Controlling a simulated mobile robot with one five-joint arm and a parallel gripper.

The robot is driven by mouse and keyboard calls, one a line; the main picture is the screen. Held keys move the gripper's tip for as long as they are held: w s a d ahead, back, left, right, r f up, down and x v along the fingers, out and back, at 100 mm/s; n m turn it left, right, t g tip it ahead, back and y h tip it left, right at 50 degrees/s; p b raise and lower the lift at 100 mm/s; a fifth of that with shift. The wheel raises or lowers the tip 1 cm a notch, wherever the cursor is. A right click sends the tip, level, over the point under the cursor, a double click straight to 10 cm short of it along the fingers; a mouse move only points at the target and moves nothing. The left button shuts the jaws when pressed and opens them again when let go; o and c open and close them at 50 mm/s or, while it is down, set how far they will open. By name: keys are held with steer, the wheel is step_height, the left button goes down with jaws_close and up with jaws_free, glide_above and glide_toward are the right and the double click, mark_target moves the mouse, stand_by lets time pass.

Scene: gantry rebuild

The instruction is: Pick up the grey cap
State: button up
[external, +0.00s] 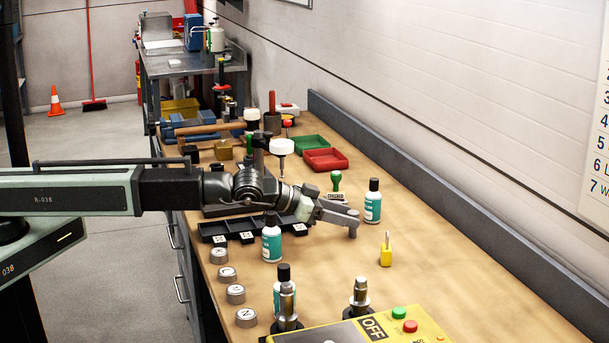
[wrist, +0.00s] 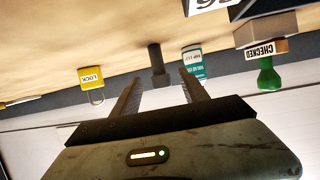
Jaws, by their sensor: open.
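The grey cap (external: 353,229), a small dark grey cylinder, is on the tan bench at the tip of my gripper (external: 338,212). In the wrist view, where the scene appears upside down, the cap (wrist: 157,62) is just beyond my gripper's fingertips (wrist: 158,88), lined up with the gap between them. The fingers are spread apart with nothing held between them. In the external view the fingers overlap one another and partly cover the cap, so I cannot tell there whether they touch it.
A teal bottle (external: 372,205) and a green-handled stamp (external: 336,182) stand behind the gripper. A yellow padlock (external: 386,252) is to the right. Another teal bottle (external: 271,241) and a black tray (external: 222,231) are to the left.

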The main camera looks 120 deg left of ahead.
steer(key=b+x, duration=0.1)
steer(key=x, duration=0.4)
steer(key=shift+w+a+b, duration=0.3)
steer(key=shift+r, duration=0.1)
jaws_close()
